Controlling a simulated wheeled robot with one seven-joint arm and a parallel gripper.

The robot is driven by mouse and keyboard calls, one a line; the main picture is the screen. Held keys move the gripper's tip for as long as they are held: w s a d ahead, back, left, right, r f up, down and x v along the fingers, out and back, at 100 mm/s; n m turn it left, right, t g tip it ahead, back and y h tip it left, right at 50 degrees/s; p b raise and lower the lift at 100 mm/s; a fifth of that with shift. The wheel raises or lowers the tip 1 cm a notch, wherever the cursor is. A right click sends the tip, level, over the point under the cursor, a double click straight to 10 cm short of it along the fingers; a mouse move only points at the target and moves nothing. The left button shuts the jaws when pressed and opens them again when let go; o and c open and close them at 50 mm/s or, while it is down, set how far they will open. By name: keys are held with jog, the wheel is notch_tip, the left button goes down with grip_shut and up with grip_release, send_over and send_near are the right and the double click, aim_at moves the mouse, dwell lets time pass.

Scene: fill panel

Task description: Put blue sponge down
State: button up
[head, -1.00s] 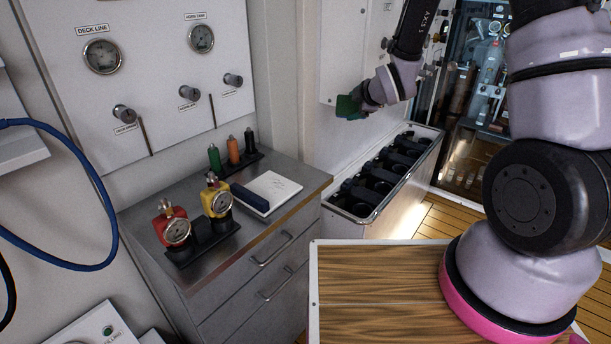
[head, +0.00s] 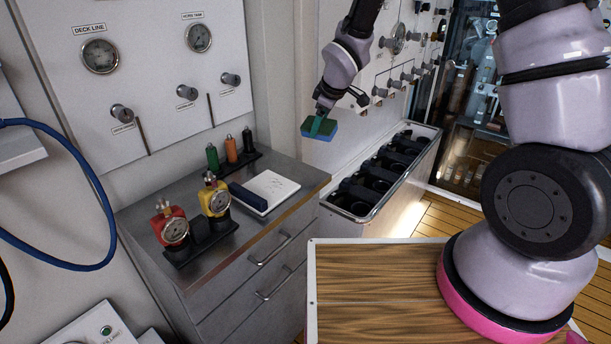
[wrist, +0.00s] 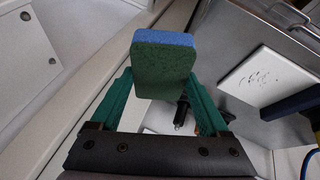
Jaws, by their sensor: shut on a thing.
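The blue sponge (head: 321,136) has a blue body and a green face. My gripper (head: 322,122) is shut on it and holds it in the air, above and to the right of the back of the metal cabinet top (head: 290,180). In the wrist view the sponge (wrist: 163,68) sits between the two green fingers of my gripper (wrist: 160,88), with its green face toward the camera and its blue edge at the top.
A bin with black compartments (head: 376,181) stands to the right.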

jog(key=s+a+m+g+y, duration=0.1)
jog(key=s+a+m+g, duration=0.1)
jog(key=s, duration=0.3)
jog(key=shift+s+a+m, duration=0.4)
jog(key=shift+a+m, duration=0.1)
jog(key=shift+a, duration=0.25)
notch_tip(320, 180, down, 10)
jog(key=shift+r, duration=0.2)
jog(key=shift+f, duration=0.3)
jog(key=o, duration=1.3)
jog(key=shift+r, duration=0.15)
